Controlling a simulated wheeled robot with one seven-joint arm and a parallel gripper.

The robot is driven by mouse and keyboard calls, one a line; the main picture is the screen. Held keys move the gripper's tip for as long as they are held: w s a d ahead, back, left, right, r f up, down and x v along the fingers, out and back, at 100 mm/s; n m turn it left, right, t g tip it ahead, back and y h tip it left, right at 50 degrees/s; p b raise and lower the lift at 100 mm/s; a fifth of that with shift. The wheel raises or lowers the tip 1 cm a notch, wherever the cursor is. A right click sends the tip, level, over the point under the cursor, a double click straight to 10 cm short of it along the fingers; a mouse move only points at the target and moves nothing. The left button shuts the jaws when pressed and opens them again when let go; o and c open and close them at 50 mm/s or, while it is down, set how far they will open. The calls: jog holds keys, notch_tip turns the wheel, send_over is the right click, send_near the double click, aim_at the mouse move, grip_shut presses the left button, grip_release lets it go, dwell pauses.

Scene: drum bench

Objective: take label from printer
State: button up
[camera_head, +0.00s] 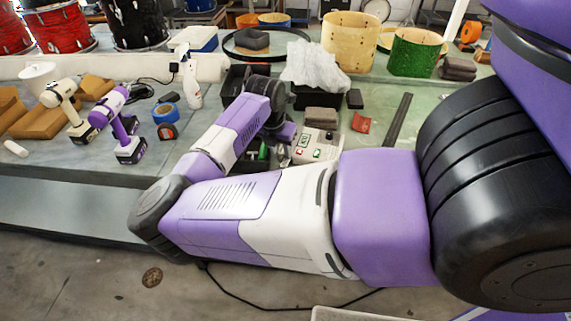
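A small pale box-like device (318,141) with a green and a red mark on it sits on the bench near the middle; it looks like the label printer. My purple and white arm reaches over the bench, and its end, my gripper (284,135), is at the left side of this device. The fingers are too small and partly hidden, so I cannot tell whether they are open or shut, or whether they touch the device. I cannot make out a label.
Crumpled clear plastic (318,66) and a dark bin (318,95) stand behind the device. A red piece (362,123) and a dark bar (398,119) lie to the right. Two drills (122,130) (68,110) stand at the left.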

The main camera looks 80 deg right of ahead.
aim_at(285, 164)
jog(key=shift+b+x, duration=2.35)
jog(key=shift+x, duration=1.3)
jog(key=c, duration=0.6)
